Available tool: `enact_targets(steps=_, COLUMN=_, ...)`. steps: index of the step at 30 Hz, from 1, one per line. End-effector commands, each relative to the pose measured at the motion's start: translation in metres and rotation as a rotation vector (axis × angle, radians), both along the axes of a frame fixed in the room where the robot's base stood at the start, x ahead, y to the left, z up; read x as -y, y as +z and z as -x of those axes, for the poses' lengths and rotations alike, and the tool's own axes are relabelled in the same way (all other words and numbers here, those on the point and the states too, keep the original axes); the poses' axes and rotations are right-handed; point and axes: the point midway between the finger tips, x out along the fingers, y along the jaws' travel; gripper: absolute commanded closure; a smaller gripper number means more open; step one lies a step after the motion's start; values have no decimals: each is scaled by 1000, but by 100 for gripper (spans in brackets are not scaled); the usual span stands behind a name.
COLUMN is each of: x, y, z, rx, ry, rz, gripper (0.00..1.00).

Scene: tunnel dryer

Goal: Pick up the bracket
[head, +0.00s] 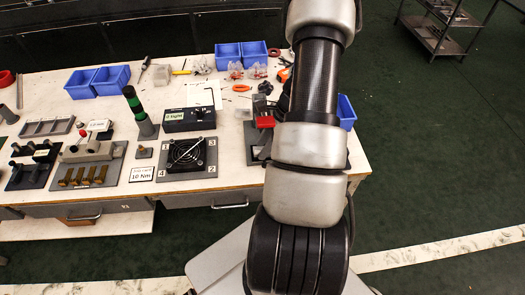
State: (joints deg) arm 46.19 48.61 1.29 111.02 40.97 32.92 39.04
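I cannot tell any part on the workbench (232,180) for certain as the bracket. A light grey block-shaped part (88,151) lies on a grey plate at the left, behind a row of brass-coloured pieces. A small brown-grey piece (143,153) lies to the right of that plate. My arm rises through the right of the head view and leaves at the top edge. My gripper does not show, and the arm hides part of the bench's right end.
A black fan unit (187,153) sits on a numbered plate, with a black box (189,119) behind it. Blue bins (112,80) line the back. A grey cart (437,32) stands back right; dark floor (430,150) is clear there.

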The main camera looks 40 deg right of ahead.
Motion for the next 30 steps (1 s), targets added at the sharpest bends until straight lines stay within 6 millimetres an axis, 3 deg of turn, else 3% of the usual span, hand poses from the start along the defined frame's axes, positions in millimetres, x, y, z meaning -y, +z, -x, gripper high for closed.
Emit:
enact_targets(steps=4, x=0, y=0, z=0, rx=1, ry=0, rz=0, gripper=67)
enact_targets(steps=10, x=1, y=1, z=0, rx=1, ry=0, rz=0, gripper=100)
enact_targets(steps=20, x=1, y=2, z=0, rx=0, ry=0, rz=1, gripper=100)
enact_targets(steps=27, x=2, y=19, z=0, rx=4, ry=-3, rz=0, gripper=100)
enact_targets(steps=30, x=6, y=13, z=3, rx=34, ry=-7, rz=-59, gripper=100)
